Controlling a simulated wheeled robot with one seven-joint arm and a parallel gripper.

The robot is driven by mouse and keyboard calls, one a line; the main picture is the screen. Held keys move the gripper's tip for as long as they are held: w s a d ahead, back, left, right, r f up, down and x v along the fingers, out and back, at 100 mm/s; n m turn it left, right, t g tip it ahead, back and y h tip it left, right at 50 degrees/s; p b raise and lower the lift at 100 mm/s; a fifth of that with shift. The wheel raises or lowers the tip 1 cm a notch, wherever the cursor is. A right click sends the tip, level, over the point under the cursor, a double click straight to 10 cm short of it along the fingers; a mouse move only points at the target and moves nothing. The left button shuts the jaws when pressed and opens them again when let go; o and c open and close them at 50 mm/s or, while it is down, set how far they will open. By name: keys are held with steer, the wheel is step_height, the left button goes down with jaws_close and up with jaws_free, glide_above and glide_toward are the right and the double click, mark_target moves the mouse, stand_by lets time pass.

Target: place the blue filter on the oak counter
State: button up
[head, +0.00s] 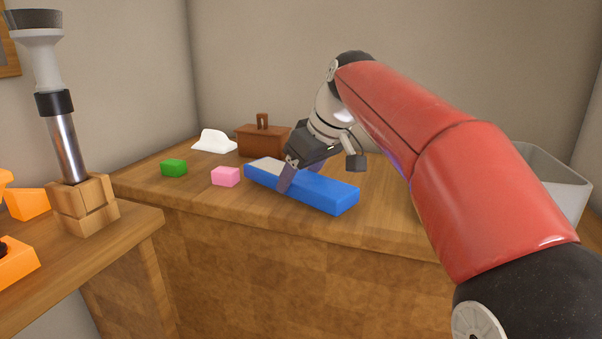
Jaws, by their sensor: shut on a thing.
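The blue filter (325,193) is a long flat blue block with a pale grey patch at its left end. It is at the front of the oak counter (215,208) in the head view, tilted across the picture with its right end nearer me. My gripper (299,178) reaches down from the upper right and is shut on the filter near its left half, one finger showing on the near side. The far finger is mostly hidden. I cannot tell whether the filter's underside touches the counter or hangs just above it.
A pink block (226,176) and a green block (173,167) lie left of the filter. A white lump (214,141) and a brown box with a handle (263,139) stand behind. A pale bin (556,178) is at right. A nearer wooden surface (125,236) holds a grinder-like post (66,147).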

steer(key=shift+f+b, duration=0.4)
steer(key=shift+f, duration=0.15)
steer(key=o, duration=1.2)
